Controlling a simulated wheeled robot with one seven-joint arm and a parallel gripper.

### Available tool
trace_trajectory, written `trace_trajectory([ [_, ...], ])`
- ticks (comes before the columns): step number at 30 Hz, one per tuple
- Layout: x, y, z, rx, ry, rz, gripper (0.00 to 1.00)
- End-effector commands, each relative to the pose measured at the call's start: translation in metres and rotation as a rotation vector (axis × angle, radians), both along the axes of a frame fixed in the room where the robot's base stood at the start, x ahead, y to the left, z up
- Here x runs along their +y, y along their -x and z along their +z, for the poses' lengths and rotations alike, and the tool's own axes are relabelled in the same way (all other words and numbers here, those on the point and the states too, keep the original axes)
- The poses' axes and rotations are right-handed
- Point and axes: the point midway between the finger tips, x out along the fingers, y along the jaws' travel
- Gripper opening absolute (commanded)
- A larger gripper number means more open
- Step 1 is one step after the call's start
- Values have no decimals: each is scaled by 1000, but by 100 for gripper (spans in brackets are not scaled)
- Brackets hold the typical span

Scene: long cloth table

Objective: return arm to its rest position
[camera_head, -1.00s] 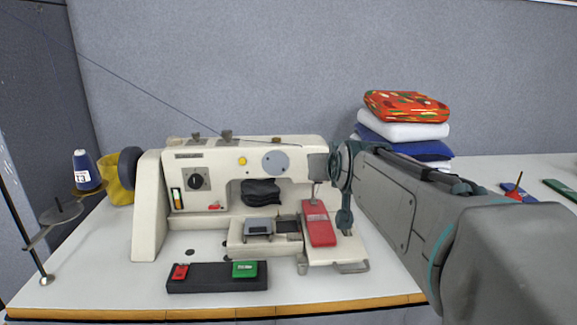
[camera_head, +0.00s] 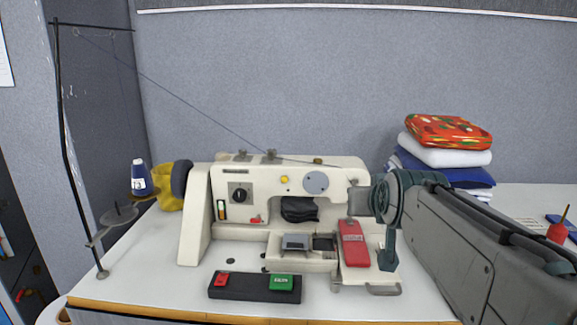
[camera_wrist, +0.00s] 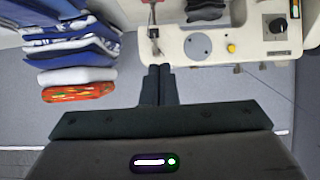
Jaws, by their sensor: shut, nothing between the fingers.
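My arm (camera_head: 455,245) reaches in from the right in the head view, its grey links and teal joint in front of the right end of the sewing machine (camera_head: 200,225). My gripper (camera_wrist: 160,69) shows in the wrist view with its two dark fingers together and nothing between them. The fingertips appear near the machine's edge in that view, which looks upside down; I cannot tell the gap. In the head view I cannot make out the fingers clearly.
A red presser plate (camera_head: 353,243) is beside my arm. A black switch box (camera_head: 255,297) lies in front of the machine. Folded cloths (camera_head: 445,157) are stacked behind my arm. A thread stand (camera_head: 68,150) with a blue spool (camera_head: 139,177) is at left. The white table (camera_head: 140,270) is clear at front left.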

Motion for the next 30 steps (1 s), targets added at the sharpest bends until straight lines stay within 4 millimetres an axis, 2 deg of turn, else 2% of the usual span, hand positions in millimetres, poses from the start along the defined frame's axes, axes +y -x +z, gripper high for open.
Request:
trace_trajectory([
  [1, 6, 9, 8, 55, -8, 12, 0],
  [5, 20, 40, -6, 230, -31, 39, 0],
  [12, 40, 111, -26, 549, -52, 78, 0],
  [18, 48, 159, -34, 734, -53, 93, 0],
  [23, 48, 174, -39, 792, -51, 97, 0],
  [30, 48, 175, -39, 793, -51, 97, 0],
])
